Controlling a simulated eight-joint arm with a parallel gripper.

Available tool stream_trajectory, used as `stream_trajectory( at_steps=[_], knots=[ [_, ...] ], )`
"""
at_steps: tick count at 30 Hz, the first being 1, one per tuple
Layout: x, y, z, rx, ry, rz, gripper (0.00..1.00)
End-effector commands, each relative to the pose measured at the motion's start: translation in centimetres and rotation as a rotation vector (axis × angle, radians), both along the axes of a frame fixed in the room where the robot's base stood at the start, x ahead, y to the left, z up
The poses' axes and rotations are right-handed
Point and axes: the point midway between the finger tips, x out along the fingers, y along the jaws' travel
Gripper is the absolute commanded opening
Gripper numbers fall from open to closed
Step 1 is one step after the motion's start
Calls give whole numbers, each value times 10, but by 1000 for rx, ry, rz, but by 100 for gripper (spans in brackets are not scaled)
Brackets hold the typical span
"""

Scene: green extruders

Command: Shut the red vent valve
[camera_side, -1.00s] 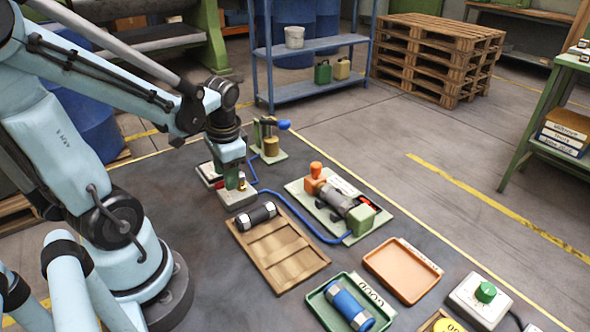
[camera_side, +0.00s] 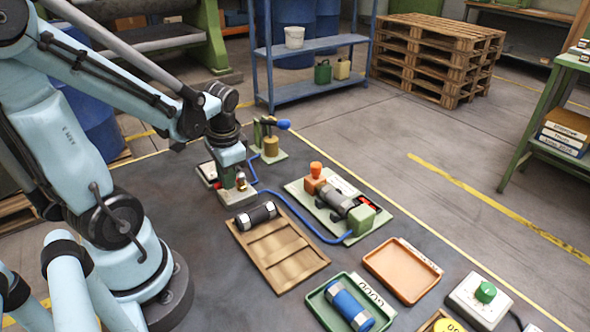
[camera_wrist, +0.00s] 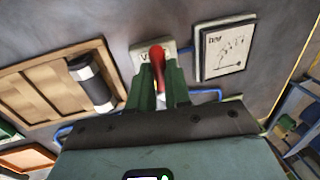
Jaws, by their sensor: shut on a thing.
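The red vent valve shows its red handle (camera_wrist: 157,60) between my green fingers in the wrist view, above a pale plate (camera_wrist: 139,50) with partly hidden lettering. My gripper (camera_wrist: 158,78) is shut on this handle. In the side view my gripper (camera_side: 229,187) is low at the valve's grey base (camera_side: 239,197). A little red and a brass part (camera_side: 241,181) show by the fingers there. Most of the valve is hidden, and I cannot tell the handle's exact angle.
A wooden tray (camera_side: 284,262) holds a dark cylinder (camera_side: 256,217) close by. A green fixture (camera_side: 362,222) with a grey cylinder stands to the right, joined by a blue hose (camera_side: 300,220). A brass and blue-handled valve (camera_side: 271,138) stands behind. An orange tray (camera_side: 402,270) is empty.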

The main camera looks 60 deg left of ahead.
Motion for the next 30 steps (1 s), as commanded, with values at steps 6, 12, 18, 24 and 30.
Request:
stream_trajectory(
  at_steps=[6, 12, 18, 24, 30],
  knots=[
    [0, 2, 0, 0, 0, -41, 0],
    [-1, 6, 0, 0, -1, -151, 0],
    [0, 12, 0, 0, 0, -323, 0],
    [2, 19, 0, 0, -1, -512, 0],
    [6, 25, 0, 0, -2, -702, 0]
  ],
)
